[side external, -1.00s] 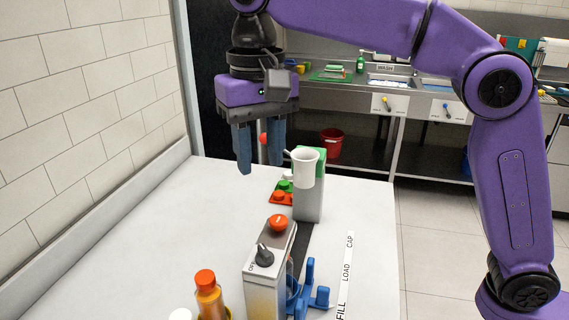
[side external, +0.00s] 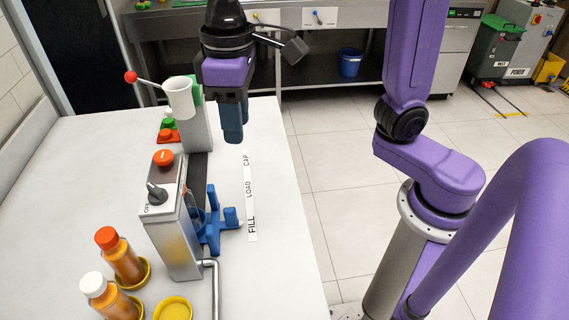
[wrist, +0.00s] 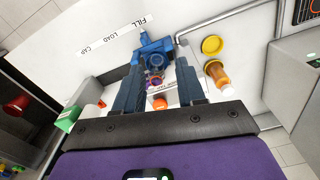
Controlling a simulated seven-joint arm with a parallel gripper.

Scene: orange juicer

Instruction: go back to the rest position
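My gripper (side external: 232,138) hangs fingers down above the right part of the white table, to the right of the white cup-shaped funnel (side external: 179,98). In the wrist view its two blue-grey fingers (wrist: 160,75) stand apart with nothing held between them. The grey dispenser box (side external: 175,245) with an orange button (side external: 163,158) and a black knob stands nearer the camera. A blue star-shaped holder (side external: 214,232) is at its right side. My gripper is clear of all of these.
Two orange bottles with orange cap (side external: 122,262) and white cap (side external: 104,297) stand in yellow rings at the front. A red-balled lever (side external: 131,76) sticks out left of the funnel. A label strip (side external: 249,200) lies on the table, with bare tabletop around it.

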